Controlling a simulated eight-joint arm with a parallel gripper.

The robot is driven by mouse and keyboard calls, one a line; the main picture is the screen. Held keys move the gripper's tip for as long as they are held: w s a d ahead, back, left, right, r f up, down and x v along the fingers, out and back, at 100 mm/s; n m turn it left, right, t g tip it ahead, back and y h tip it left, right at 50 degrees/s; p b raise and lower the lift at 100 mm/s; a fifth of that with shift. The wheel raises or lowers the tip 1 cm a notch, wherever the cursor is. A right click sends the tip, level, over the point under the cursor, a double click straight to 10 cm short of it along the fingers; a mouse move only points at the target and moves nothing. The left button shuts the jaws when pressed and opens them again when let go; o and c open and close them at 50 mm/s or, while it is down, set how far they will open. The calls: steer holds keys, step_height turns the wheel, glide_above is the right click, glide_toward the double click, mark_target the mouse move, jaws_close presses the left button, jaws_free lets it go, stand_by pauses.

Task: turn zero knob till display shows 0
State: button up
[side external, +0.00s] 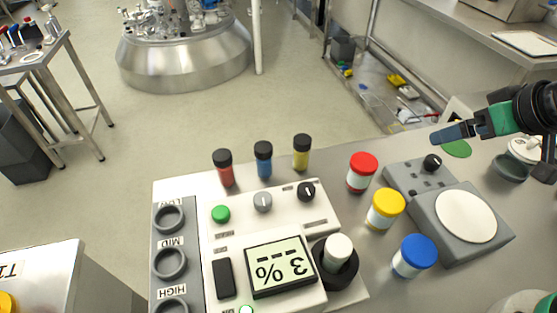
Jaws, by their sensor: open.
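A white instrument (330,212) stands on the bench with a display (281,267), upside down in this view, showing dash-like marks, a 3-like character and a % sign. Its panel carries a grey knob (262,201) and a black knob (306,191), each with a pale pointer line. Their labels are too small to read, so I cannot tell which is the zero knob. My gripper (440,136), dark with teal parts, is at the right, above the bench and well apart from both knobs. It is open, and I see nothing held in it.
Red, blue and yellow vials with black caps (263,159) stand behind the panel. Red-, yellow- and blue-lidded jars (385,209) stand between it and a grey scale (428,215). A white-topped vial (338,253) sits in the instrument's black ring. A grey rack (185,240) adjoins its left.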

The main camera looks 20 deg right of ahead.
steer(key=shift+a, duration=0.1)
steer(key=c, duration=0.5)
steer(key=shift+o, duration=0.2)
steer(key=n+g, duration=0.7)
steer(key=n, duration=2)
glide_above(263, 198)
step_height(263, 198, down, 4)
steer(key=shift+f, duration=0.2)
steer(key=shift+a+f, duration=0.1)
steer(key=shift+f, duration=0.25)
step_height(263, 198, down, 5)
